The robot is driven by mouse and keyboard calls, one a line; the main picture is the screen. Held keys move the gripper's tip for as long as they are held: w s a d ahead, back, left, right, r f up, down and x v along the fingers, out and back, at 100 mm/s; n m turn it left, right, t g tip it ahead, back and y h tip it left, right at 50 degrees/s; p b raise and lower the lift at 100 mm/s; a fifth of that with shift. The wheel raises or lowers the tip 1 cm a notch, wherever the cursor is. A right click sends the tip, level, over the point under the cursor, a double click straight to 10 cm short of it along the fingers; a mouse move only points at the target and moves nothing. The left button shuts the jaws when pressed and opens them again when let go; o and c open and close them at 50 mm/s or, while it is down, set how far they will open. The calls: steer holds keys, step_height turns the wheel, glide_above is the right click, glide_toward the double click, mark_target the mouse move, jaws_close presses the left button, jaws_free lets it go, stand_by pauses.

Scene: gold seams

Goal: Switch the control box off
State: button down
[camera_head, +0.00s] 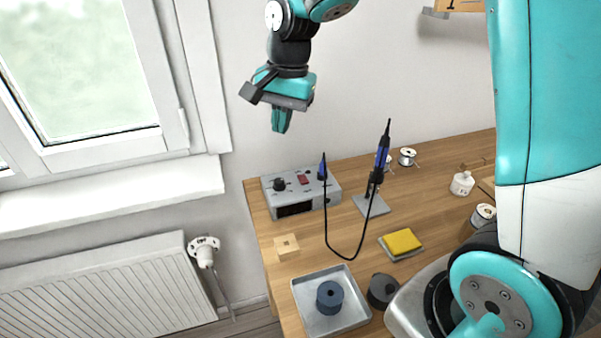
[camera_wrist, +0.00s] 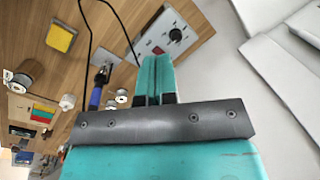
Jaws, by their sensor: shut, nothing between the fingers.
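The control box (camera_head: 312,188) is a grey case at the back left of the wooden bench, with a black knob (camera_head: 279,184), a red switch (camera_head: 303,180) and a dark display (camera_head: 294,209). A blue plug (camera_head: 322,170) with a black cable is at its right side. Whether the switch is on or off is too small to tell. My gripper (camera_head: 281,128) is shut and empty, pointing down, well above the box. In the wrist view, the box (camera_wrist: 183,22) shows beyond my shut fingertips (camera_wrist: 155,60), which hide part of it; the red switch (camera_wrist: 158,50) shows beside them.
A soldering iron (camera_head: 381,160) stands upright right of the box, its cable looping across the bench. A yellow sponge (camera_head: 402,241), a metal tray (camera_head: 342,319) and a small wooden block (camera_head: 286,247) lie in front. The wall and window sill (camera_head: 110,192) are behind and left.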

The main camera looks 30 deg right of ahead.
mark_target(301, 176)
steer(key=w+d+f+m+h+b, duration=0.1)
steer(key=w+d+f+m, duration=0.7)
steer(key=w+d+m, duration=0.2)
steer(key=shift+w+f+m+g, duration=0.15)
steer(key=shift+f+m+g, duration=0.15)
steer(key=shift+f+m, duration=0.15)
steer(key=shift+d, duration=0.1)
step_height(301, 176, down, 13)
steer(key=p, duration=0.3)
steer(key=shift+p, duration=0.4)
steer(key=shift+f, duration=0.45)
